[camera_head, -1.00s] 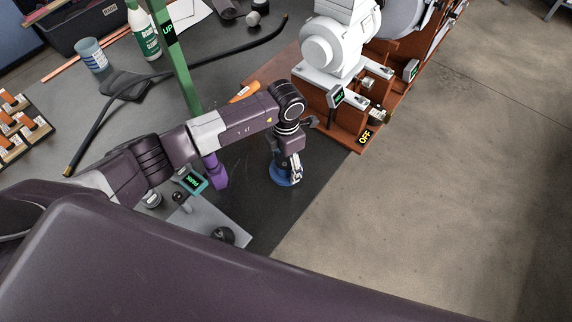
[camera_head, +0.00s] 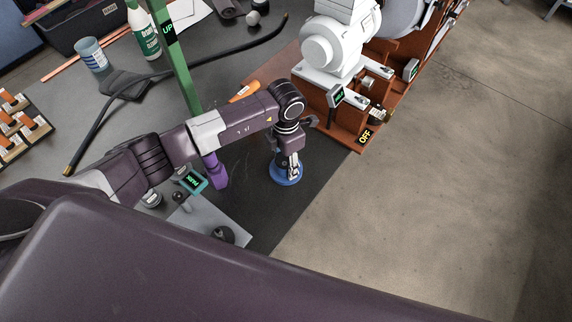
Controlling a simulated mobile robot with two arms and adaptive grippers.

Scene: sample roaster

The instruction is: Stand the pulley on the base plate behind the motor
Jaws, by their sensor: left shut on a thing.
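The blue round pulley (camera_head: 285,178) lies flat on the dark mat in the middle of the view. My left gripper (camera_head: 291,171) points down over it and is shut on it; the fingers hide part of its middle. The white rounded housing (camera_head: 322,47), which looks like the motor, stands on a pale plate at the upper right. The red-brown base plate (camera_head: 362,146) carries it; its near corner is to the right of my gripper. My right gripper is not in view.
A green post (camera_head: 183,82) rises left of my gripper. A purple object (camera_head: 216,172) and a grey plate (camera_head: 232,217) are nearby on the left. A black hose (camera_head: 203,62) crosses the table. Bare floor (camera_head: 440,210) is to the right.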

